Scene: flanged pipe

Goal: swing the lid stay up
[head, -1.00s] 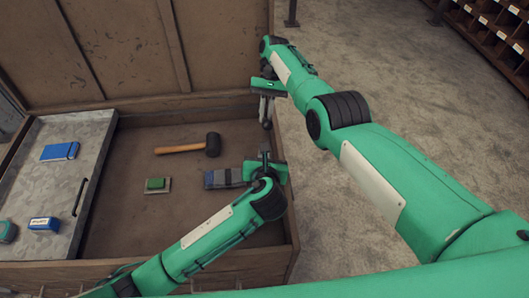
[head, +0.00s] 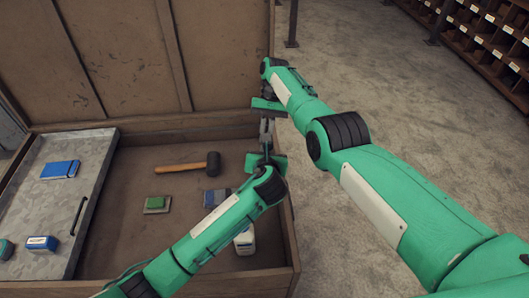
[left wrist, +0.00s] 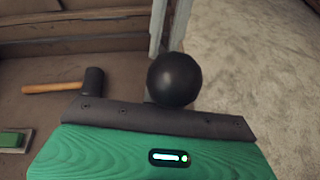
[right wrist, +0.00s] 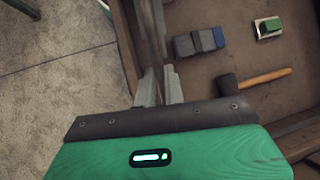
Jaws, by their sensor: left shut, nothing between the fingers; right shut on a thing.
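The chest's lid (head: 130,60) stands open at the back. The lid stay is a thin bar at the chest's right side, largely hidden between my grippers. A black ball (left wrist: 173,80), apparently its knob, shows large in the left wrist view. My right gripper (head: 266,122) is shut at the right back corner, apparently on the stay; its fingers (right wrist: 160,87) also show in the right wrist view. My left gripper (head: 266,149) is shut and empty just in front of the right one, close by the ball. The ball hides its fingertips, so I cannot tell whether they touch it.
In the chest lie a mallet (head: 190,165), a green-topped block (head: 157,204), a grey-blue block (head: 215,197) and a white block (head: 245,240). A grey panel (head: 95,185) at the left carries several small items. Open floor (head: 350,80) lies to the right.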

